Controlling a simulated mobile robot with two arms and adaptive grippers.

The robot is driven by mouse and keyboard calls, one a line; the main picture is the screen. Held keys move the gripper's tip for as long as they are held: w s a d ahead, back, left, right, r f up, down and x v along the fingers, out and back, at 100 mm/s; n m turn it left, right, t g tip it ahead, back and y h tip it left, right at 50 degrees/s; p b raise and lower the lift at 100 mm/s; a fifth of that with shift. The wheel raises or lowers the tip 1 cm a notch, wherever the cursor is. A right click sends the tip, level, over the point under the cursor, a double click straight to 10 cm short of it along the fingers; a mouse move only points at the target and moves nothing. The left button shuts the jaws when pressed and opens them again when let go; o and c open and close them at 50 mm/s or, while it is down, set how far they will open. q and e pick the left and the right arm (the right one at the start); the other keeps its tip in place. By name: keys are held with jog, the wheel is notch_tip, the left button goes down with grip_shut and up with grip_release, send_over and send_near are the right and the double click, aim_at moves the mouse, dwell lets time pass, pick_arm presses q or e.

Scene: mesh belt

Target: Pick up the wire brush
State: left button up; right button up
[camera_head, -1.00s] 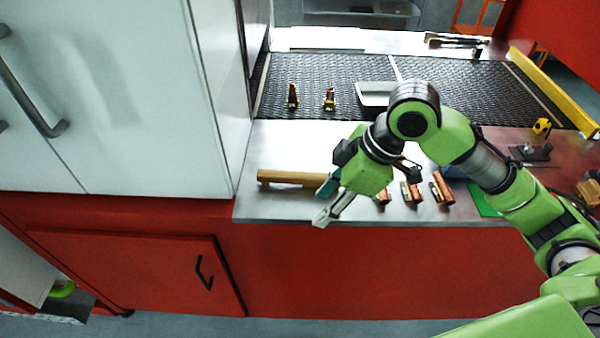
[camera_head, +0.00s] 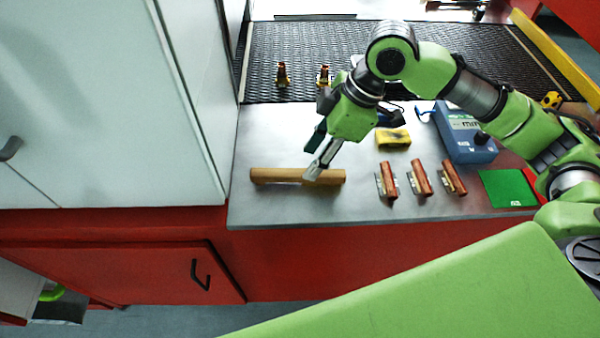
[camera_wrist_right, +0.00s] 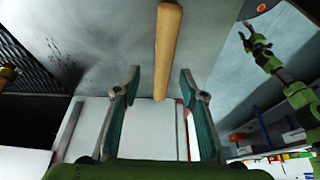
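A long light-brown wooden bar (camera_head: 298,176), which looks like the brush's handle, lies near the front edge of the metal table. I cannot make out bristles on it. My right gripper (camera_head: 318,170) is over its right end in the head view. In the right wrist view my right gripper (camera_wrist_right: 160,75) is open and empty, and the bar (camera_wrist_right: 167,50) runs ahead between the two fingertips, apparently not touched. My left gripper (camera_wrist_right: 246,32) is small and far off in the right wrist view, with its fingers seemingly apart; it is outside the head view.
Three reddish-brown pieces with metal parts (camera_head: 421,178) lie right of the bar. A dark mesh belt (camera_head: 300,48) runs behind. A white cabinet (camera_head: 90,100) stands left.

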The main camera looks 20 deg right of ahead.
aim_at(301, 172)
jog(key=shift+s+a+f+p, duration=0.1)
jog(key=shift+a+f+p, duration=0.3)
jog(key=shift+a+f, duration=0.5)
jog(key=x, duration=0.2)
jog(key=shift+f, duration=0.3)
jog(key=shift+a+f, duration=0.1)
jog(key=shift+f, duration=0.3)
jog(key=shift+c, duration=0.4)
pick_arm(q)
jog(key=w, duration=0.1)
jog(key=w+r, duration=0.1)
jog(key=w, duration=0.1)
jog(key=shift+d+r, duration=0.1)
pick_arm(e)
grip_shut()
